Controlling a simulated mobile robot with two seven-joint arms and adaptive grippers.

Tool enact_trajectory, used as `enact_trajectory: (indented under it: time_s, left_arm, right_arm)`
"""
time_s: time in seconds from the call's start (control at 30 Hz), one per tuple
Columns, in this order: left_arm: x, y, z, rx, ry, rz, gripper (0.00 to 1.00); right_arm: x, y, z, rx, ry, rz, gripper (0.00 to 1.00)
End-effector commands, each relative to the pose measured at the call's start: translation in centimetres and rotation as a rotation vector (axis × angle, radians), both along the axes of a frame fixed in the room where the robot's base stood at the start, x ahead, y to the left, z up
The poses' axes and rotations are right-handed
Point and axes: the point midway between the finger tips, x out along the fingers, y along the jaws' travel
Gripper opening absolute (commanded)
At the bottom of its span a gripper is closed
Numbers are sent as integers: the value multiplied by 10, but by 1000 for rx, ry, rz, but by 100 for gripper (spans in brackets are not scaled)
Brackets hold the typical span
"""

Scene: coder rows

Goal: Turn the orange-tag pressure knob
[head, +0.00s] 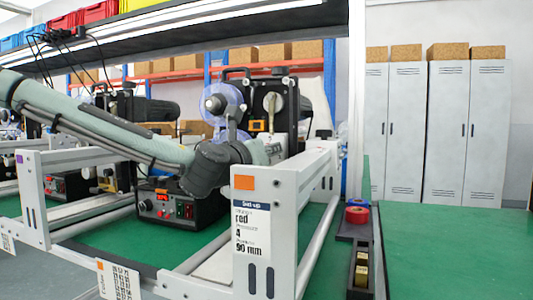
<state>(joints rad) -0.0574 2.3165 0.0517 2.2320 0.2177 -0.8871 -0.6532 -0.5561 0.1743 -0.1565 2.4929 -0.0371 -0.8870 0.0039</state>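An orange tag (244,183) is on the white end plate of the nearest machine frame (285,190), above a label reading "red" and "96 mm". A black coder (292,105) with a pale round disc (272,102) and a small orange panel (257,125) stands behind that plate. I cannot make out its pressure knob; my arm and the plate cover part of the machine. My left arm comes in from the left, bends low in front of the coder and ends behind the plate's top. Its fingers cannot be made out. My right gripper is not in view.
A black control box (180,207) with red and green buttons sits under my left arm. A purple-tagged frame (35,195) stands at the left. A dark tray (357,250) with red and blue rolls lies right of the frame. The green bench (450,250) is clear at the right.

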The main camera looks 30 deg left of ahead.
Motion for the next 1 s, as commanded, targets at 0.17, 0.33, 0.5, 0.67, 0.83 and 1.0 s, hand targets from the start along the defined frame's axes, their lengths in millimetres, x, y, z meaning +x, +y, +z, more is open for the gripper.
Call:
enact_trajectory:
  time_s: [0.17,0.33,0.5,0.67,0.83,1.0]
  left_arm:
    - [0,0,0,17,4,0,0]
    - [0,0,0,18,4,0,0]
    - [0,0,0,17,4,0,27]
    - [0,0,0,16,4,0,47]
    - [0,0,0,16,4,0,47]
    - [-3,-1,0,15,3,-1,47]
  right_arm:
    - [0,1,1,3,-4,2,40]
    - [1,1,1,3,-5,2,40]
    - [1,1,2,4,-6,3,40]
    - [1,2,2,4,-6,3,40]
    - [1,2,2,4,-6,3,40]
    - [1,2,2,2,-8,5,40]
